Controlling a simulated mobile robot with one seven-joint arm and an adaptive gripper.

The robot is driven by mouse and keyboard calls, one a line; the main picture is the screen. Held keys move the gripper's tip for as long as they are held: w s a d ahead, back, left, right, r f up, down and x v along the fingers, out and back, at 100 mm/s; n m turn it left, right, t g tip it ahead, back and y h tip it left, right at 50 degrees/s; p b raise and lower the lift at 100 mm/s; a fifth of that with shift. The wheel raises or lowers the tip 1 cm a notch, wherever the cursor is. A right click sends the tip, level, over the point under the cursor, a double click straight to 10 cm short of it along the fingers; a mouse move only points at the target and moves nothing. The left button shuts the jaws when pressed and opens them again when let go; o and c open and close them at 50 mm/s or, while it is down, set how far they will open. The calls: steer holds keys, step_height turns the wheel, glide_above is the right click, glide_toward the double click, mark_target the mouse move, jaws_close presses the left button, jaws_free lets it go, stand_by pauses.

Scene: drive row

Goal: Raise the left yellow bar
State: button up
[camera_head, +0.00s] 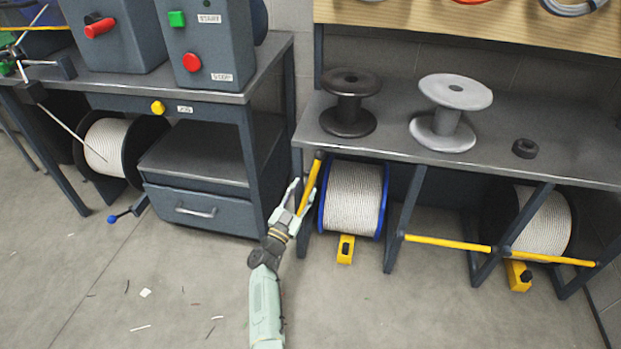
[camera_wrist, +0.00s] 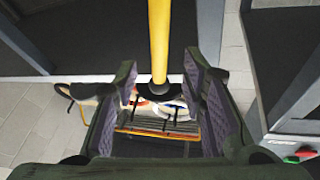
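The left yellow bar (camera_head: 309,186) stands steeply, leaning a little right, at the left post of the right bench, with its top near the benchtop edge. My gripper (camera_head: 298,196) is beside its lower part in the head view. In the wrist view, the bar (camera_wrist: 158,40) runs down from the top edge and its dark-capped end lies in line with the gap between my fingers (camera_wrist: 160,88). The fingers are apart, with visible space on both sides of the bar. I cannot tell whether either finger touches it.
A blue-rimmed cable reel (camera_head: 353,198) sits under the bench behind a yellow block (camera_head: 346,249). Two other yellow bars lie level at the right, one here (camera_head: 447,243) and one farther right (camera_head: 553,258). A drawer cabinet (camera_head: 205,208) stands left. The front floor is mostly clear.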

steer(key=v, duration=0.4)
stand_by(0.4)
